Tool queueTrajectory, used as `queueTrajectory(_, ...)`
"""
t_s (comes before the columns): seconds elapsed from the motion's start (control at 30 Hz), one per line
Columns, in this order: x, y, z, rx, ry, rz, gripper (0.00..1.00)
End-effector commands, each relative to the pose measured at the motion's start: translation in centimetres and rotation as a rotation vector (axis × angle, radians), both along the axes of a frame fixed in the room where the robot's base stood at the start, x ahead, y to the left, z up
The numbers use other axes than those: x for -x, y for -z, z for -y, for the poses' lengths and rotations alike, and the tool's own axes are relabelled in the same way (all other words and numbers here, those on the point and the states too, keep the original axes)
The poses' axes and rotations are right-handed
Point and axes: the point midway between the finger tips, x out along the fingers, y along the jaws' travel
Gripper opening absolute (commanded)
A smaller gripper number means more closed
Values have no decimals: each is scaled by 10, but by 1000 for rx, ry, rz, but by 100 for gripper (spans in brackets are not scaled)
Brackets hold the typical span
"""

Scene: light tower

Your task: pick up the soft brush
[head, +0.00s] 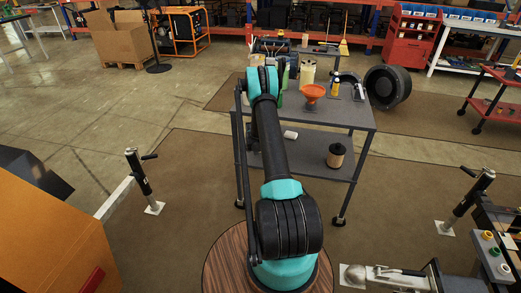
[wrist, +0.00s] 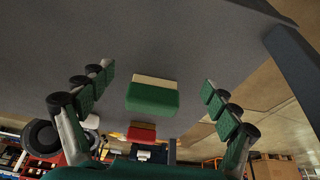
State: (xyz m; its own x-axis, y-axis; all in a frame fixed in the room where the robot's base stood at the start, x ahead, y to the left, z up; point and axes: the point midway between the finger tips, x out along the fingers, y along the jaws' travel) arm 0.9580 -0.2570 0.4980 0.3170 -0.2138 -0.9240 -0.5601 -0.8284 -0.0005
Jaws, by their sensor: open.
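A green block with a cream layer along one side (wrist: 152,97) looks like the soft brush. In the wrist view it lies on the grey cart top, between the two spread fingers of my gripper (wrist: 158,80). The gripper is open, and a gap shows between the block and each finger. In the head view my own arm covers the gripper's fingertips and most of that spot, so I cannot make out the brush there.
A red and cream block (wrist: 142,133) lies beyond the green one. The cart (head: 345,115) also bears an orange funnel (head: 314,92) and a cream canister (head: 307,73). A filter-like cylinder (head: 336,155) stands on its lower shelf.

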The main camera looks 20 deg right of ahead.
Motion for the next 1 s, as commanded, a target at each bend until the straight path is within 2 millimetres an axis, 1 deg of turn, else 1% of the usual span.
queueTrajectory(0.17,-9,0,6,0,0,0,89)
queueTrajectory(0.47,-45,0,31,0,1,0,89)
queueTrajectory(0.6,-48,9,33,0,0,0,89)
queueTrajectory(0.87,-48,11,33,0,-1,0,89)
queueTrajectory(1.0,-48,11,33,0,-1,0,71)
